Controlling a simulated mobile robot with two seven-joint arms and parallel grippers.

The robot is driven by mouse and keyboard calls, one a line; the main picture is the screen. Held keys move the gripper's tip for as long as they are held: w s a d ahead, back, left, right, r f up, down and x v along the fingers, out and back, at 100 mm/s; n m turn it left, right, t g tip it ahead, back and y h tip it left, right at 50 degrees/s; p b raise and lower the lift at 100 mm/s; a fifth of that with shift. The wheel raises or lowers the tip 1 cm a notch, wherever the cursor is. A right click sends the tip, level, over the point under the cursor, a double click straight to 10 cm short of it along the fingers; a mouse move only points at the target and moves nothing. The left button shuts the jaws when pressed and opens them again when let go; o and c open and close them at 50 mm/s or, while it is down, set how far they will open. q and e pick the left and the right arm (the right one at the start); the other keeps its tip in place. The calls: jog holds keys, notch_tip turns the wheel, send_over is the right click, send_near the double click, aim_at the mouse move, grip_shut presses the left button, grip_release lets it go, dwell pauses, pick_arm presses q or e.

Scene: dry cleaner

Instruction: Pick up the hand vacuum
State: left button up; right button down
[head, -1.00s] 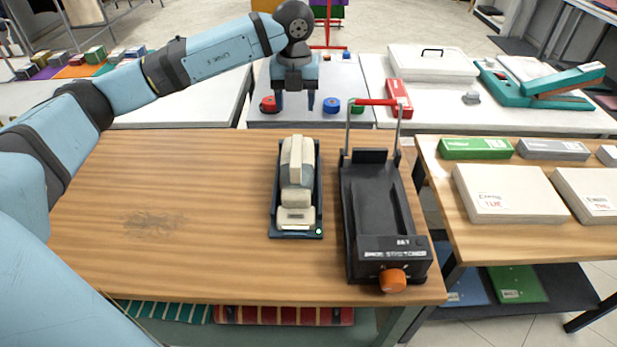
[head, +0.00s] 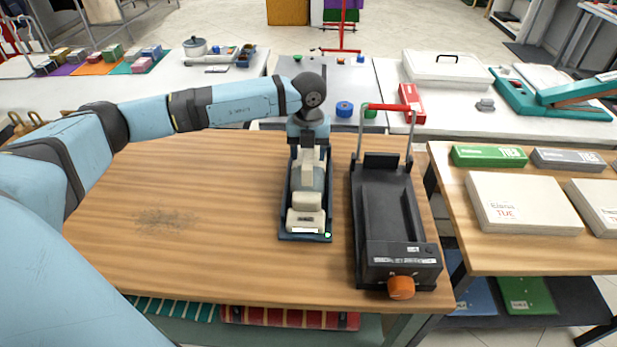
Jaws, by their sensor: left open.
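The hand vacuum (head: 306,200) is cream and grey and lies lengthwise in a dark blue cradle (head: 286,224) on the wooden table. A small green light shows at the cradle's near right corner. My left gripper (head: 309,156) points down over the far end of the vacuum. It is open, and its fingers are at the raised handle part. I cannot tell whether they touch it. The gripper and wrist hide the far end of the vacuum. My right gripper is not in view.
A black machine (head: 388,215) with a red-topped metal handle and an orange knob stands close to the right of the cradle. The wooden table (head: 180,250) is clear to the left, apart from a dark smudge. White boxes (head: 520,203) lie on the right-hand table.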

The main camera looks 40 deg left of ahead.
pick_arm(q)
jog(key=shift+f, duration=0.25)
dwell(0.5)
grip_shut()
dwell(1.3)
jog(key=shift+r, duration=0.1)
